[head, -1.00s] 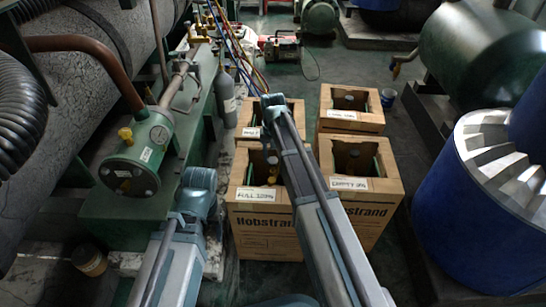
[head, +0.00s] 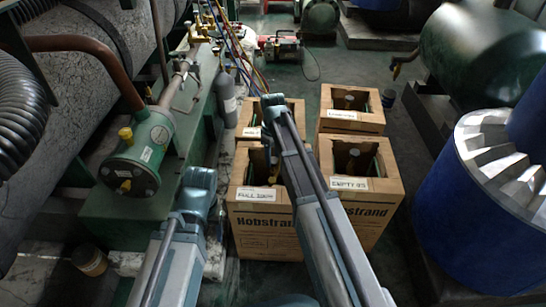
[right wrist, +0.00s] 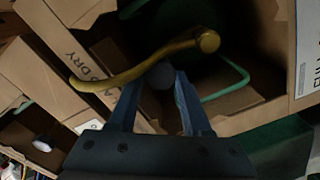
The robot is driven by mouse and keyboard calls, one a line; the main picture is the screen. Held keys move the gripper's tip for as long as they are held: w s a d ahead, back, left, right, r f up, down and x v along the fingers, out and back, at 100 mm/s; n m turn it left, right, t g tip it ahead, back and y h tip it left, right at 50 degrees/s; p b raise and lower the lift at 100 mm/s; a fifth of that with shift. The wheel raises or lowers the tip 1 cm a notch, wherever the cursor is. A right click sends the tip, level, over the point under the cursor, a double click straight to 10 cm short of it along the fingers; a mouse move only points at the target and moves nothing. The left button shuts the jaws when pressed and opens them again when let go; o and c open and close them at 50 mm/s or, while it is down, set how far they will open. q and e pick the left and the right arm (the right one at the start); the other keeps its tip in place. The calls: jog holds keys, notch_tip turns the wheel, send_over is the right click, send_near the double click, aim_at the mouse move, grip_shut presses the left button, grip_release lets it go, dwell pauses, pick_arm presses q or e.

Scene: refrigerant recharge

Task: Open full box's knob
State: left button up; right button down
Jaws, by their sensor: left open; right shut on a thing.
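The full box (head: 262,240) is the open cardboard carton at front left of the group, with a white label starting "FULL" (head: 257,194). In the head view my right arm reaches over it and partly hides its inside. In the right wrist view my right gripper (right wrist: 160,82) has its two blue fingers closed on a round grey knob (right wrist: 160,75) inside a carton. A yellow-brown hose (right wrist: 140,75) with a round end passes just beyond the fingertips. My left gripper (head: 217,213) is open and empty, low to the left of the full box; its fingers show poorly.
An "EMPTY" labelled carton (head: 372,205) stands to the right, with two more cartons behind, one of them here (head: 351,122). A green pipe-fitted vessel (head: 135,165) is at left. A blue drum (head: 470,230) is at right. Floor is free between cartons and drum.

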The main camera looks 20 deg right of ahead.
aim_at(273, 160)
jog(key=n, duration=0.5)
jog(key=shift+n, duration=0.3)
jog(key=n, duration=0.5)
jog(key=shift+n, duration=0.3)
jog(key=shift+c, duration=1.7)
grip_release()
jog(key=shift+r, duration=0.1)
notch_tip(273, 160, up, 14)
jog(key=p, duration=1.3)
jog(key=shift+f+p, duration=0.2)
jog(key=shift+p, duration=0.2)
